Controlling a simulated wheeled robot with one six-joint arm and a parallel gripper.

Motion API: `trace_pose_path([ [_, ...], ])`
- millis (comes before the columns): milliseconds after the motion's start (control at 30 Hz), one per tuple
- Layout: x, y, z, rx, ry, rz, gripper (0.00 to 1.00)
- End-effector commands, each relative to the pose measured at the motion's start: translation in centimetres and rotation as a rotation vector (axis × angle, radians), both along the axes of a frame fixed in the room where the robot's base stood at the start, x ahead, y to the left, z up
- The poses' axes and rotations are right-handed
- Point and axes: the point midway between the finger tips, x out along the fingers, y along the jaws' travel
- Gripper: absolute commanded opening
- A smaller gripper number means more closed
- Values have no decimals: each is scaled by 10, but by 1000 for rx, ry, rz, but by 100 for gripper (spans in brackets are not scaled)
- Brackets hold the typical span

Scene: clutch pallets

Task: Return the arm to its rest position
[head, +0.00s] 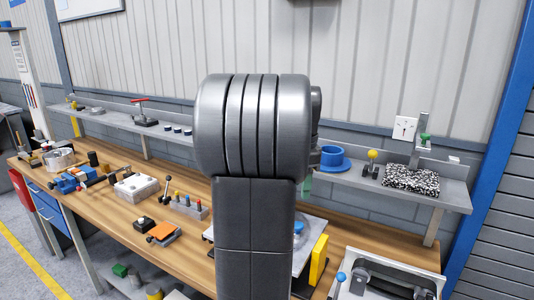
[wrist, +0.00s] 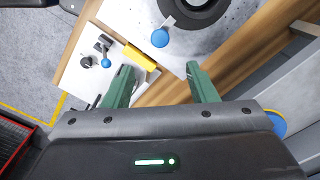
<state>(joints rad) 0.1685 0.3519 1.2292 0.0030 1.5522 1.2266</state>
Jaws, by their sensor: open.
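My gripper (wrist: 160,69) shows in the wrist view, with its two green fingers wide apart and nothing between them. It hangs above the wooden workbench (head: 116,213). Beyond the fingertips are a pale plate with a dark round part and a blue ball knob (wrist: 160,38), and a yellow block (wrist: 140,57). In the head view my arm stands upright in the middle and hides part of the bench and shelf.
Several tools and parts crowd the bench's left.

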Motion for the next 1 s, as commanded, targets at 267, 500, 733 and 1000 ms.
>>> trace_pose_path([
  [267,-1,0,-54,1,6,0,52],
  [500,0,0,-97,0,4,1,52],
  [733,1,0,-120,0,1,1,52],
  [1000,1,0,-123,0,0,4,52],
])
